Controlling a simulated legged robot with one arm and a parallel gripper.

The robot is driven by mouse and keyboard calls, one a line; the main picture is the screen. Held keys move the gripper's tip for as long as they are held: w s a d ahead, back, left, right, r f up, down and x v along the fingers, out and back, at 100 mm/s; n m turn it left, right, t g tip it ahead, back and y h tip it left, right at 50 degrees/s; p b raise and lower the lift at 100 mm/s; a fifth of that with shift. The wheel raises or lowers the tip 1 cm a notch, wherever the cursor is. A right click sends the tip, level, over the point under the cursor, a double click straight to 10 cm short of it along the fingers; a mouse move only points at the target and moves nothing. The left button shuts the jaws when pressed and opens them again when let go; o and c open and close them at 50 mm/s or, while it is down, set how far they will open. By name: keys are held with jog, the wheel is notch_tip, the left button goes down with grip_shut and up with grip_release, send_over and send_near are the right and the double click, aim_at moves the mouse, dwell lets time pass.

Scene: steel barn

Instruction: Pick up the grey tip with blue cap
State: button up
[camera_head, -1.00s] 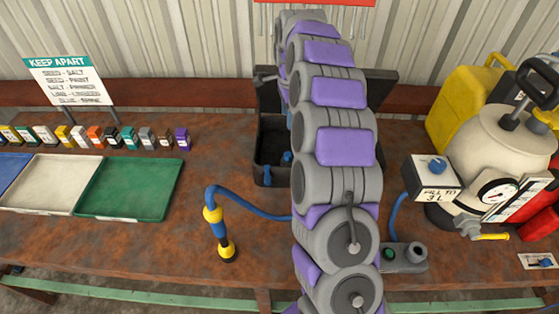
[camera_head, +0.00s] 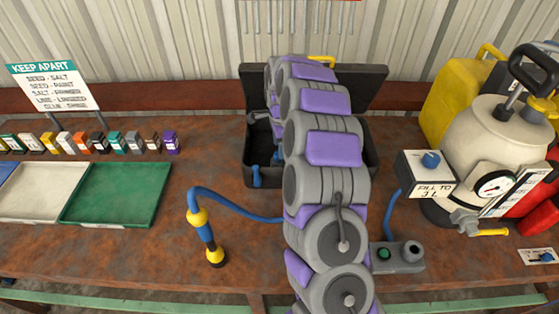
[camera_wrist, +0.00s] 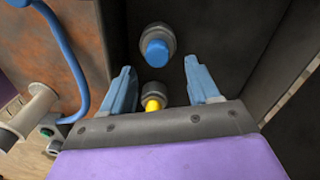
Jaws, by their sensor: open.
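The grey tip with blue cap (camera_wrist: 157,46) is inside the dark case, at the top middle of the wrist view. My gripper (camera_wrist: 162,78) is open, its two blue fingers apart and empty. The blue-capped tip lies just beyond the fingertips, roughly between their lines, and does not appear to be touched. A second grey tip with a yellow end (camera_wrist: 153,97) shows between the fingers, nearer the palm. In the head view my arm hides much of the open black case (camera_head: 262,183), and the tips cannot be clearly made out there.
The case walls stand close on both sides of my gripper. Left of the case are a blue-cabled tool (camera_head: 207,235), a green tray (camera_head: 115,194) and a row of small boxes. A grey switch box (camera_head: 400,257) and a cream tank (camera_head: 497,138) stand to the right.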

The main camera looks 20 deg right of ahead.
aim_at(277, 154)
jog(key=f, duration=0.2)
jog(key=a+f+b, duration=0.1)
jog(key=shift+f, duration=0.4)
jog(key=shift+a, duration=0.25)
jog(key=shift+a+r, duration=0.1)
jog(key=shift+c, duration=0.2)
jog(key=shift+d, duration=0.6)
jog(key=c, duration=0.6)
jog(key=shift+a, duration=0.3)
grip_shut()
